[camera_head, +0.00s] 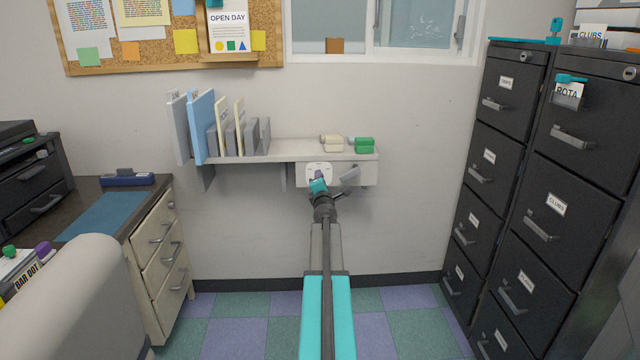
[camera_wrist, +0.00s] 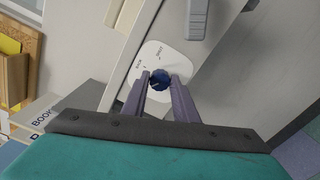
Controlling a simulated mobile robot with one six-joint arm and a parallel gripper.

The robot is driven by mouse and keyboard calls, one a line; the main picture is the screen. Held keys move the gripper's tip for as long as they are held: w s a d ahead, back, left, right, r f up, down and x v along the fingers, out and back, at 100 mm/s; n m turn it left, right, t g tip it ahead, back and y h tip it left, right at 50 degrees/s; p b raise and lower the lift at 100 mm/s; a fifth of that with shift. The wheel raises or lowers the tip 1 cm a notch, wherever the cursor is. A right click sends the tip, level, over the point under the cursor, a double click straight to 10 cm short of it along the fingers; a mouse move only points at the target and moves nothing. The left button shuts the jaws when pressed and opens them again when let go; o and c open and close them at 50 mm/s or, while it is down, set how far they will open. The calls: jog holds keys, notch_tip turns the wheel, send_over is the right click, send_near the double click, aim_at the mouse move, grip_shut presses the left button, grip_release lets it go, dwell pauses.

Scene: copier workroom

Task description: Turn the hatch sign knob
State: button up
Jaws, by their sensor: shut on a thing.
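The hatch sign knob (camera_wrist: 159,80) is a small dark blue knob on a white rounded plate (camera_wrist: 150,59) with small dark lettering. My gripper (camera_wrist: 161,84) is shut on the knob, one finger on each side of it, in the wrist view. In the head view the white plate (camera_head: 313,168) is on the front of the wall shelf unit, below the shelf top. My gripper (camera_head: 319,184) reaches up to it there and covers the knob.
A grey handle (camera_head: 349,173) sits just right of the plate. On the shelf (camera_head: 293,151) stand upright folders (camera_head: 201,122) at the left and a green stapler-like object (camera_head: 364,145) at the right. Black filing cabinets (camera_head: 505,138) stand right, a drawer desk (camera_head: 157,243) left.

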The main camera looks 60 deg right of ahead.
jog(key=shift+s+d+r+n, duration=0.1)
jog(key=shift+s+d+n, duration=0.05)
jog(key=shift+n, duration=0.35)
jog(key=o, duration=1.1)
jog(key=shift+c, duration=0.2)
jog(key=shift+a, duration=0.2)
jog(key=v, duration=1.3)
jog(key=shift+a, duration=0.25)
jog(key=shift+s, duration=0.15)
